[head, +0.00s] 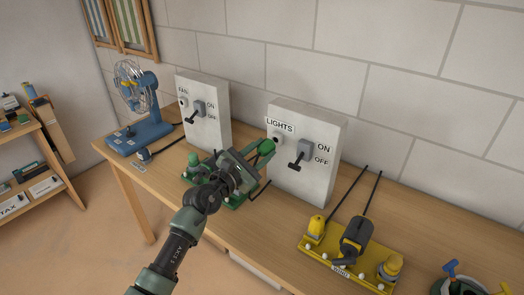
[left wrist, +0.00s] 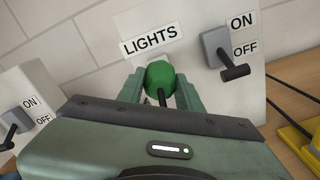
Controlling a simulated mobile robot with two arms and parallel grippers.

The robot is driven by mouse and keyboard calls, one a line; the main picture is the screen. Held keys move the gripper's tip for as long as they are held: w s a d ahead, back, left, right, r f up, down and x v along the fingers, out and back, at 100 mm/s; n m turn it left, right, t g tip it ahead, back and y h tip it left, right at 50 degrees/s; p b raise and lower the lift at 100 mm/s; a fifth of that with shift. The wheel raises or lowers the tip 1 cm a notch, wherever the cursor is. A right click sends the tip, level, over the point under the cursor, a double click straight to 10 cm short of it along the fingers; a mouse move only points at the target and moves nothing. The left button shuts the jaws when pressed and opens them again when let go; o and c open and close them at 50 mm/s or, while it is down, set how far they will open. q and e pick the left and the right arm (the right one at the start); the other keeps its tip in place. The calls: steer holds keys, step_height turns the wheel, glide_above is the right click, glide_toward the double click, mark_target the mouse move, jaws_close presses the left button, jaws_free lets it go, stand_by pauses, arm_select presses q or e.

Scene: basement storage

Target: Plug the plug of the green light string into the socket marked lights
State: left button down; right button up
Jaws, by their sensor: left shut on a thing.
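My left gripper (head: 259,151) is shut on the green plug (head: 267,146), which also shows between the fingers in the left wrist view (left wrist: 160,76). The plug is at the left part of the white box marked LIGHTS (head: 312,176), just in front of the round socket (head: 276,139) under the label. The socket's dark opening partly shows beside the plug in the head view; in the left wrist view the plug covers most of it. The switch (head: 304,152) has its lever down toward OFF. My right gripper is not in view.
Below my gripper, a green base (head: 236,201) is partly hidden by my arm. The FAN box (head: 204,112) and blue fan (head: 139,103) stand to the left. A yellow board (head: 313,246) with yellow and dark parts lies at the right. A bucket-like container (head: 458,285) is at bottom right.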

mark_target(260, 152)
arm_select(q)
steer(key=shift+b+x, duration=0.55)
steer(key=shift+x, duration=0.9)
steer(key=c, duration=0.9)
jaws_free()
steer(key=shift+o, duration=0.2)
steer(key=v, duration=0.7)
steer(key=shift+s+a+p, duration=0.25)
steer(key=shift+s+p, duration=0.05)
steer(key=shift+s, duration=0.05)
